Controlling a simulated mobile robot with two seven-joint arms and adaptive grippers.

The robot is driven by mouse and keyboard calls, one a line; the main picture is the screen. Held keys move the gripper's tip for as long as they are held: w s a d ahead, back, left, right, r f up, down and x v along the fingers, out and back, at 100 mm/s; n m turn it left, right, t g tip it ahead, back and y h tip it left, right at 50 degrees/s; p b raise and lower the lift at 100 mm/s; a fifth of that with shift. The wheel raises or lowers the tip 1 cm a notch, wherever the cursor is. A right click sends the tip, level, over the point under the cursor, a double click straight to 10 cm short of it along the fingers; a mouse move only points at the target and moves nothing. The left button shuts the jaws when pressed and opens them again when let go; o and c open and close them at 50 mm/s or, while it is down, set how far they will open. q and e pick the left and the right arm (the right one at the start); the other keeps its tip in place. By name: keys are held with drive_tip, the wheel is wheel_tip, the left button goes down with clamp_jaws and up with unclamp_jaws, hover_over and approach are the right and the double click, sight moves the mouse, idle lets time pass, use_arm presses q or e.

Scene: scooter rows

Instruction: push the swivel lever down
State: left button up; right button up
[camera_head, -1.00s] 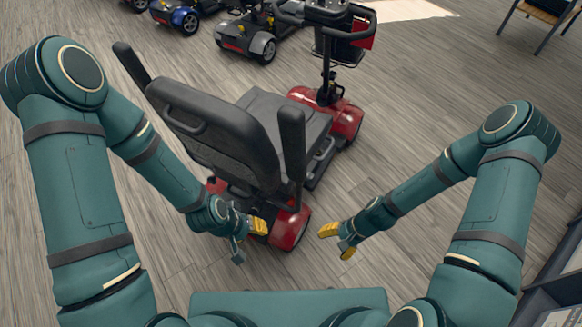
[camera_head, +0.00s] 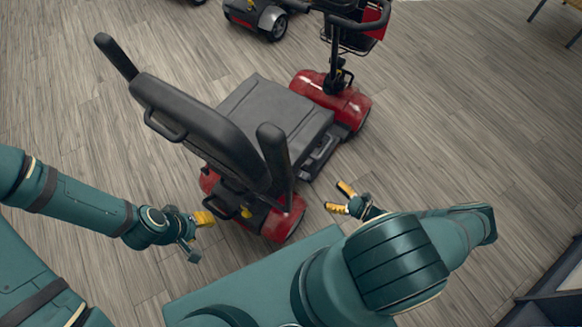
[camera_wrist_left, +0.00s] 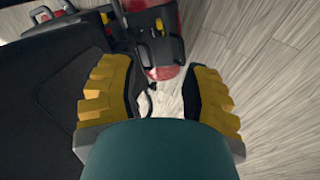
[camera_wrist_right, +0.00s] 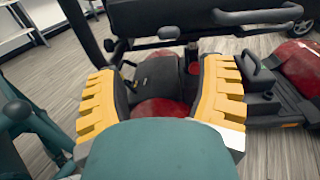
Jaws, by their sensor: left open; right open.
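The red scooter (camera_head: 335,98) has a black seat (camera_head: 272,120), its backrest (camera_head: 200,128) towards me. I cannot make out the swivel lever for certain. My left gripper (camera_head: 198,234) is open and empty, left of the scooter's rear. In the left wrist view, the dark backrest (camera_wrist_left: 55,85) fills the left side. My right gripper (camera_head: 341,198) is open and empty, right of the rear, apart from the scooter.
Upright black armrests (camera_head: 273,150) flank the backrest near my grippers. Another scooter (camera_head: 262,15) stands at the back. A dark shelf (camera_head: 550,295) is at the lower right. The wood floor (camera_head: 460,120) to the right is clear.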

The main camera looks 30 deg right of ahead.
sight(309, 178)
drive_tip(key=shift+m+t, duration=0.3)
drive_tip(key=x, duration=0.8)
drive_tip(key=d+x, duration=0.1)
drive_tip(key=x, duration=0.4)
drive_tip(key=shift+w+f+b, duration=0.15)
drive_tip(key=shift+w+b, duration=0.2)
drive_tip(key=shift+w, duration=0.1)
drive_tip(key=shift+c, duration=0.2)
clamp_jaws()
